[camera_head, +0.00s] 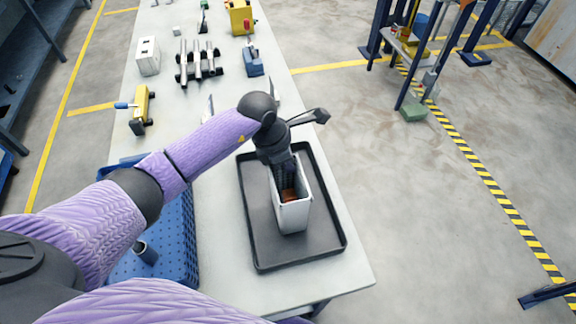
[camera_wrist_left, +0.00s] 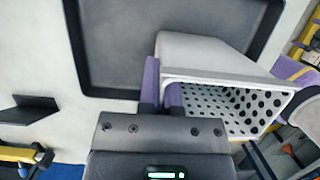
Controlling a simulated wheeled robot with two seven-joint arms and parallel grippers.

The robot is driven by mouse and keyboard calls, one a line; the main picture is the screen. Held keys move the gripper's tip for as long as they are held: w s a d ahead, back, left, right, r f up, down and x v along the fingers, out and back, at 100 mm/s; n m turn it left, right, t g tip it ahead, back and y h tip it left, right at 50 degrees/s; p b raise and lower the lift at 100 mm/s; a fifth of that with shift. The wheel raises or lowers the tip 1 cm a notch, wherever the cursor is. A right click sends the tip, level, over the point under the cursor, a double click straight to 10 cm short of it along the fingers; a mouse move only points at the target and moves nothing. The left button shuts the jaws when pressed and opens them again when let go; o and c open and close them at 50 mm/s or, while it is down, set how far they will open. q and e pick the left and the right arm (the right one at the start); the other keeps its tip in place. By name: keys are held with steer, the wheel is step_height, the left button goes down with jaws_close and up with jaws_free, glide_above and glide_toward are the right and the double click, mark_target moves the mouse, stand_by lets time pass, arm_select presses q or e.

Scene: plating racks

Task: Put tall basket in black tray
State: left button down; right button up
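The tall basket (camera_head: 292,214) is a narrow white open-topped box with perforated walls. It stands roughly upright over the black tray (camera_head: 322,252), inside the tray's outline in the head view; I cannot tell if its bottom touches the tray floor. My left gripper (camera_head: 290,178) is at the basket's far end, shut on its rim. In the left wrist view the purple fingers (camera_wrist_left: 161,95) pinch the wall of the basket (camera_wrist_left: 205,58), with the tray (camera_wrist_left: 115,50) behind it. My right gripper is out of view.
A blue perforated crate (camera_head: 178,262) stands left of the tray on the white table (camera_head: 345,275). Metal cylinders (camera_head: 197,62), a white box (camera_head: 148,56) and yellow tools (camera_head: 140,106) sit farther back. The tray floor around the basket is clear.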

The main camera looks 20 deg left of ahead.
arm_select(q)
steer(key=shift+f, duration=0.35)
steer(key=shift+f, duration=0.15)
steer(key=c, duration=0.8)
jaws_free()
steer(key=p+v, duration=0.1)
steer(key=v, duration=1.1)
steer(key=shift+r, duration=0.2)
